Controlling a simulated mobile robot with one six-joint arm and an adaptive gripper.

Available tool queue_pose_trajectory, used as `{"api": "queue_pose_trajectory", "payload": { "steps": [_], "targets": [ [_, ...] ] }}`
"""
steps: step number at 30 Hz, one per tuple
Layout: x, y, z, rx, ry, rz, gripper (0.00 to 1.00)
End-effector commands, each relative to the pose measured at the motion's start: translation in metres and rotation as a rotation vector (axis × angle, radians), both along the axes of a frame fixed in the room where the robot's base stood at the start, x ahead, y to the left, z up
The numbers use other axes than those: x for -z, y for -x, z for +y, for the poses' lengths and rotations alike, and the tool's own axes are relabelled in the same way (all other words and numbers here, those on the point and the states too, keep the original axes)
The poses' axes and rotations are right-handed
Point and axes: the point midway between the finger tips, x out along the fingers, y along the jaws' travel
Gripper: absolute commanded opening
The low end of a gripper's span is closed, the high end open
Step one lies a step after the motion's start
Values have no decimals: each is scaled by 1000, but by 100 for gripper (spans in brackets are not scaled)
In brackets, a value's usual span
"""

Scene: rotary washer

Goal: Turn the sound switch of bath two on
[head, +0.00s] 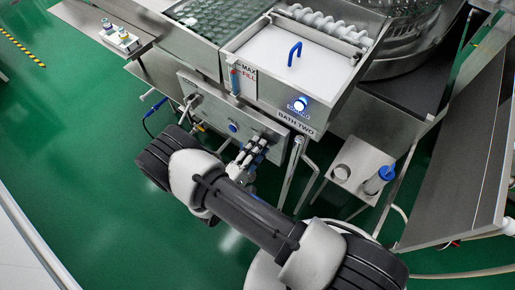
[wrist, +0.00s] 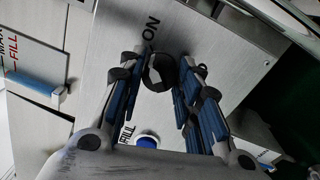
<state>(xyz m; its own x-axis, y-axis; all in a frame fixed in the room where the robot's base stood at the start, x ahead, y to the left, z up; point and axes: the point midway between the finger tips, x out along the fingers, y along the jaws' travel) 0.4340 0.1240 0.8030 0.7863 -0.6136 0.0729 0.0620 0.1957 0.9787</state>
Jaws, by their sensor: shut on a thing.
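The sound switch (wrist: 171,68) is a small dark rotary knob on the grey metal panel. It sits between my fingertips in the wrist view, just below dark lettering that reads "ON", seen rotated. My gripper (wrist: 160,66) has a blue-padded finger on each side of the knob and is shut on it. In the head view, my gripper (head: 258,143) is at the front panel (head: 205,103) below bath two (head: 285,60) and hides the switch.
A blue fill button (wrist: 147,141) lies near my fingers; it also shows in the head view (head: 233,127). A lit blue-white button (head: 299,104) is on bath two's front. A vertical pipe (head: 291,170) and a side shelf (head: 360,168) stand to the right. Green floor is free at left.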

Motion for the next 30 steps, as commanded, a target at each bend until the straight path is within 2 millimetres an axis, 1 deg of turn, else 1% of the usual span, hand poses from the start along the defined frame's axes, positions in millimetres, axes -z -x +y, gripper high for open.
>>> {"api": "queue_pose_trajectory", "payload": {
  "steps": [14,15,24,30],
  "targets": [
    [0,0,0,1,-12,-10,8],
    [0,0,0,1,-12,-10,33],
    [0,0,0,0,-11,-9,52],
    [0,0,0,0,-10,-8,52]
  ]
}}
